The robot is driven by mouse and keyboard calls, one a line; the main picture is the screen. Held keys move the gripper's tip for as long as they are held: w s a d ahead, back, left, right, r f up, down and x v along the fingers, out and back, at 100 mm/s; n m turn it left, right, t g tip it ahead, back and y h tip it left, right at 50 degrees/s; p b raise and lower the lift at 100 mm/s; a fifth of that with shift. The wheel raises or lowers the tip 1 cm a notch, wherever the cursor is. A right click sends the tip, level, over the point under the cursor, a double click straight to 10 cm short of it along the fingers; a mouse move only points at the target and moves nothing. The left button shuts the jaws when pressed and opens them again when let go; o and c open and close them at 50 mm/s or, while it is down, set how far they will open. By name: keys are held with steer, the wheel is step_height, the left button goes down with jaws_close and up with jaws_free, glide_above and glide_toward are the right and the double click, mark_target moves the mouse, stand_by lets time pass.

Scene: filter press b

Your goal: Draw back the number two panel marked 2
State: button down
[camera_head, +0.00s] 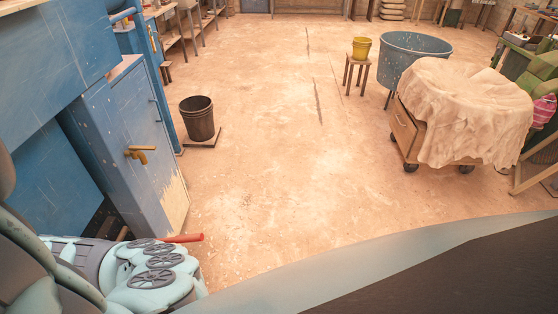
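No panel marked 2 can be made out in this view. A blue cabinet (127,140) with a worn lower corner stands at the left. A brass-coloured handle (141,153) sticks out from its side and a thin bar handle lies near its edge. No number can be read on it. My gripper's fingers cannot be seen. Pale and dark rounded parts fill the lower left corner, and I cannot tell whether they all belong to my arm. A red rod (183,238) shows beside them.
A dark bucket (197,118) stands on the floor right of the cabinet. A cloth-covered wheeled cart (403,127), a large blue tub (411,50) and a yellow bucket (362,47) on a stool (356,65) stand at the right. The middle floor is clear.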

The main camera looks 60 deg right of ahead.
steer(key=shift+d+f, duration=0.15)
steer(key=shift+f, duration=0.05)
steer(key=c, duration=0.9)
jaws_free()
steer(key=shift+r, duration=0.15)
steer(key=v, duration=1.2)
